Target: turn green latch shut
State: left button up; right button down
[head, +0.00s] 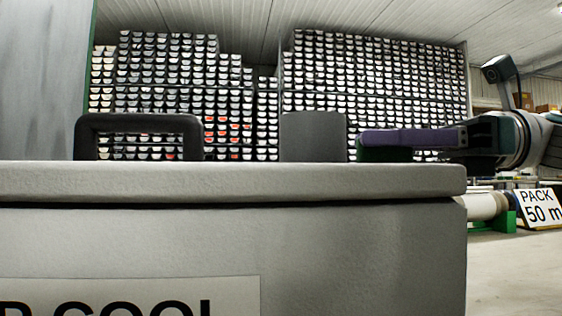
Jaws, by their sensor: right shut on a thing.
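My right gripper (370,140) reaches in from the right, just above the far side of the grey box lid. Its purple finger lies level and is shut on the green latch (377,155). Only a dark green strip of the latch shows below the finger, behind the lid's top edge. The rest of the latch is hidden by the finger and the lid, so its angle cannot be told. My left gripper is not in view.
A large grey box with a lid (230,182) fills the foreground. A black handle (138,123) and a grey upright block (313,137) stand up behind its lid. Racks of core trays (370,75) line the back. A "PACK 50 m" sign (540,208) stands at right beside open floor.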

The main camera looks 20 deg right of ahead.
jog(key=shift+n+g+y, duration=0.6)
jog(key=shift+n+g, duration=0.5)
jog(key=shift+g, duration=0.8)
jog(key=c, duration=0.8)
grip_release()
